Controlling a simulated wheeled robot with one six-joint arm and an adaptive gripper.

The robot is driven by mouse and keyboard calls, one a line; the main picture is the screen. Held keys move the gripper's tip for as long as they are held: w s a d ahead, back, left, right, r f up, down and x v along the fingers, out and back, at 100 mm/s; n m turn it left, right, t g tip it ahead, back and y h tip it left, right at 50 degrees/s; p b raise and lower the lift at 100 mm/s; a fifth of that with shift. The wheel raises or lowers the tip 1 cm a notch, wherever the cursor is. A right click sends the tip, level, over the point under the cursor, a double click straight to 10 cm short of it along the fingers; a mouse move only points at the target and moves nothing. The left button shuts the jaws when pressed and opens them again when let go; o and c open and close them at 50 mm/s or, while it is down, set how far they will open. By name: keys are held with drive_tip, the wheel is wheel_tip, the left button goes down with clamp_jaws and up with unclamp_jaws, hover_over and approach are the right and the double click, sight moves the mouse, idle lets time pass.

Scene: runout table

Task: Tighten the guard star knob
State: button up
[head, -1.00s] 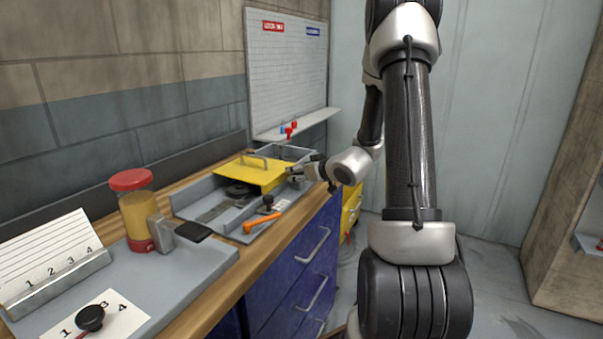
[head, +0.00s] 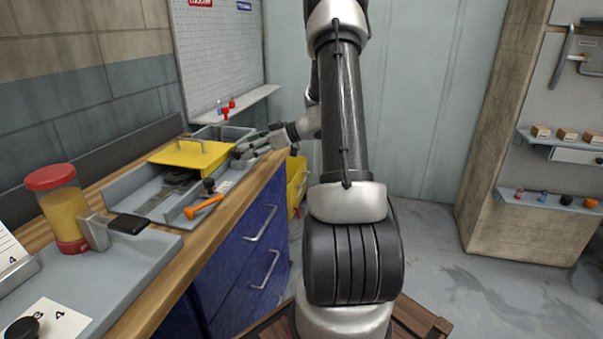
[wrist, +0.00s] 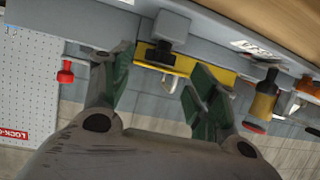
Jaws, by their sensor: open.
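A yellow guard (head: 192,155) with a handle on top sits over the grey runout table (head: 150,208). My gripper (head: 241,152) is open at the guard's far right corner. In the wrist view its green-padded fingers (wrist: 162,66) are spread and empty. A grey block (wrist: 171,27) and the yellow guard's edge (wrist: 182,63) show beyond the fingertips, apart from them. A black knob (head: 209,184) stands near the table's front edge by an orange lever (head: 204,207). I cannot tell which part is the guard star knob; it may be hidden by the gripper.
A red-lidded jar (head: 62,208) of amber stuff stands at left. Another black knob (head: 22,328) lies on a numbered card at the lower left. Blue drawers (head: 245,240) are below; floor is open at right.

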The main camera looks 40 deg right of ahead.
drive_tip(key=s+f+m+g, duration=0.2)
drive_tip(key=s+m+g, duration=0.1)
drive_tip(key=s+m, duration=0.3)
drive_tip(key=s+f+m+g, duration=0.2)
drive_tip(key=s+m, duration=0.2)
drive_tip(key=s, duration=0.4)
drive_tip(key=s+a+r+m+g+h, duration=0.1)
drive_tip(key=s+a+r+g+h, duration=0.1)
drive_tip(key=s, duration=0.6)
drive_tip(key=s+a+r+m+g+h, duration=0.2)
drive_tip(key=s+a+r+g+h, duration=0.1)
drive_tip(key=s+r, duration=0.3)
drive_tip(key=shift+s+r+h, duration=0.2)
drive_tip(key=shift+s+h, duration=0.2)
drive_tip(key=shift+s, duration=0.6)
